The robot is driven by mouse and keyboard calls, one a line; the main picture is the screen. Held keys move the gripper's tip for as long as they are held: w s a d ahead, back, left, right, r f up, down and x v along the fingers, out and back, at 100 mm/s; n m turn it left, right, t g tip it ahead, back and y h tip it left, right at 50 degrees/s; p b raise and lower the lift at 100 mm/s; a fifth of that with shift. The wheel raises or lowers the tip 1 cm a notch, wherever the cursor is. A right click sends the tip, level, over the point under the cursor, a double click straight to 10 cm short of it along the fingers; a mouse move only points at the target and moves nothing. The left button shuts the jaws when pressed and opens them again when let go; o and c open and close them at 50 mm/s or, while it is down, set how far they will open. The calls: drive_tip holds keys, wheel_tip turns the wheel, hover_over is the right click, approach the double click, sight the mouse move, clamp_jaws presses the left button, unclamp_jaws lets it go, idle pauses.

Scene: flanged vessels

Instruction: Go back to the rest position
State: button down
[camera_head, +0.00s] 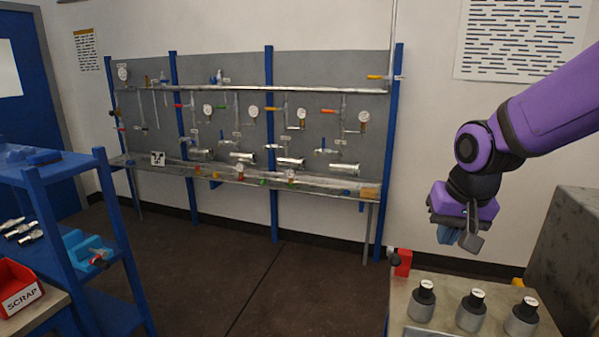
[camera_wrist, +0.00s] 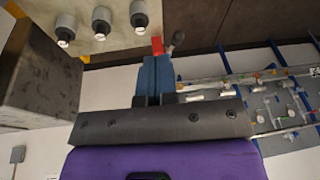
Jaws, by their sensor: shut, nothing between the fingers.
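My gripper (camera_head: 459,239) hangs from my purple arm at the right of the head view, above the back of the bench with the grey vessels. In the wrist view my gripper (camera_wrist: 156,75) shows its blue fingers closed together with nothing between them. Three grey vessels with black tops stand on the bench: a left one (camera_head: 421,303), a middle one (camera_head: 470,314) and a right one (camera_head: 521,320). They also show at the top left of the wrist view, apart from my fingers.
A red block (camera_head: 404,263) sits at the bench's back left corner. A dark grey block (camera_head: 570,255) stands at the right. A gauge panel (camera_head: 230,120) lines the far wall. A blue shelf (camera_head: 60,168) and a red SCRAP bin (camera_head: 17,287) are at left. The middle floor is clear.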

drive_tip(key=s+d+r+n+t, duration=0.1)
drive_tip(key=s+r, duration=0.3)
drive_tip(key=s, duration=0.4)
drive_tip(key=s+d+r+n+t, duration=0.1)
drive_tip(key=s+d+r, duration=0.2)
drive_tip(key=s+r, duration=0.2)
drive_tip(key=s, duration=0.3)
drive_tip(key=shift+s, duration=0.35)
drive_tip(key=shift+r, duration=0.1)
